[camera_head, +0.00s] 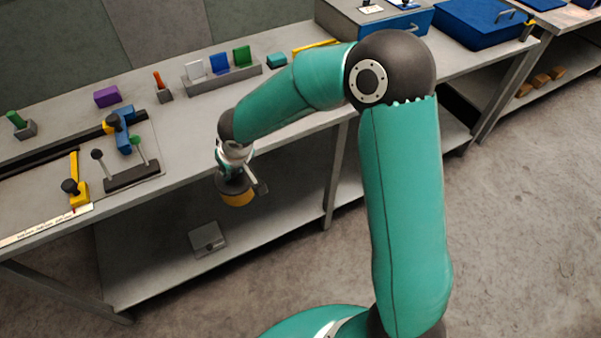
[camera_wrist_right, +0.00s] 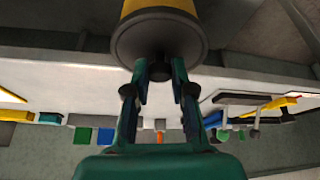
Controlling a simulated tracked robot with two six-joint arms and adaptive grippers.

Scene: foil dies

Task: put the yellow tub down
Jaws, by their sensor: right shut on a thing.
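The yellow tub (camera_head: 238,198) hangs below my right gripper (camera_head: 243,180) in the head view, with its dark lid uppermost. It shows in front of the bench's front edge, with the lower shelf behind it in the picture. In the right wrist view the yellow tub (camera_wrist_right: 158,8) is at the top, and my right gripper (camera_wrist_right: 160,75) is shut on the dark knob of its lid. The tub's underside is hidden there. My left gripper is in neither view.
The bench top (camera_head: 190,125) carries a rack (camera_head: 222,78) of coloured plates, a purple block (camera_head: 107,96) and a lever stand (camera_head: 132,176). A grey lidded piece (camera_head: 208,239) lies on the lower shelf (camera_head: 150,262), which is otherwise largely clear. A blue case (camera_head: 480,25) stands at the back right.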

